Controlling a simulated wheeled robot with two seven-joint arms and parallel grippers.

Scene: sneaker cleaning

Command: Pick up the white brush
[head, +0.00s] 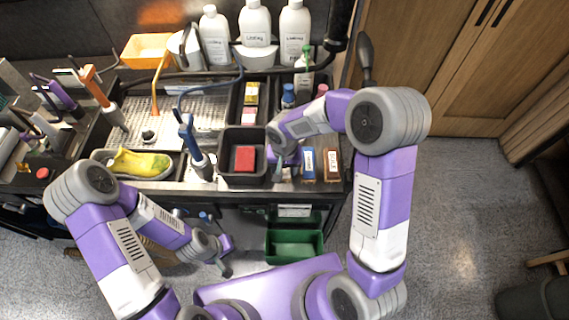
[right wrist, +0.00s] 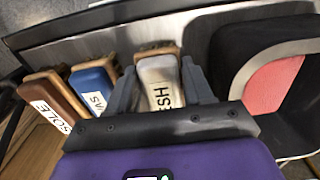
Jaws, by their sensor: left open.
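The white brush (right wrist: 160,82) stands in the right wrist view with a wooden top edge and a label of which "ESH" shows. It is beside the blue brush (right wrist: 93,85), and a brown brush (right wrist: 52,98) stands further left. My right gripper (right wrist: 160,75) has one finger on each side of the white brush; whether the fingers press on it is unclear. In the head view my right gripper (head: 285,160) is over the brush row and largely hides the white brush. My left gripper (head: 228,257) is open and empty, low in front of the bench.
A black bin (head: 231,178) with a red block (head: 245,158) is just left of my right gripper. A yellow-green sneaker (head: 140,163) lies further left. White bottles (head: 255,22) stand at the back. A green bin (head: 294,247) is below the bench front.

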